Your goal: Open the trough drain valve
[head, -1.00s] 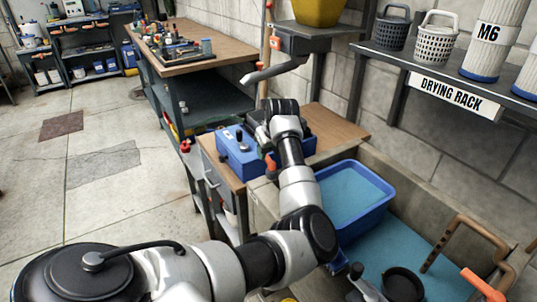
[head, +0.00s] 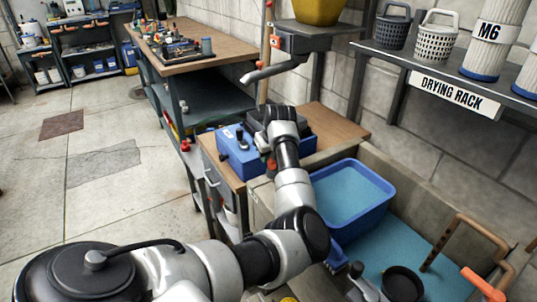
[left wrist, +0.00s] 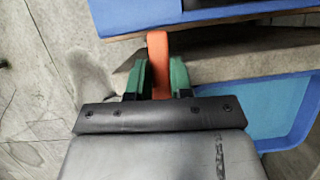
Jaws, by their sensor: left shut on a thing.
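An orange handle (left wrist: 157,58) sits between the green fingers of my left gripper (left wrist: 158,78) in the left wrist view. The gripper is shut on it. In the head view the left gripper (head: 271,168) is mostly hidden by my own wrist, beside the near end of the wooden bench and the trough's left wall. A bit of orange shows there. The trough (head: 395,255) has a blue floor. I cannot tell from these frames how the handle joins the trough.
A blue tub (head: 372,215) stands in the trough, with a dark round pan (head: 403,285) nearer. A copper pipe (head: 455,237) and an orange lever (head: 482,284) are at the right. A blue box (head: 238,155) stands on the bench. The floor at the left is clear.

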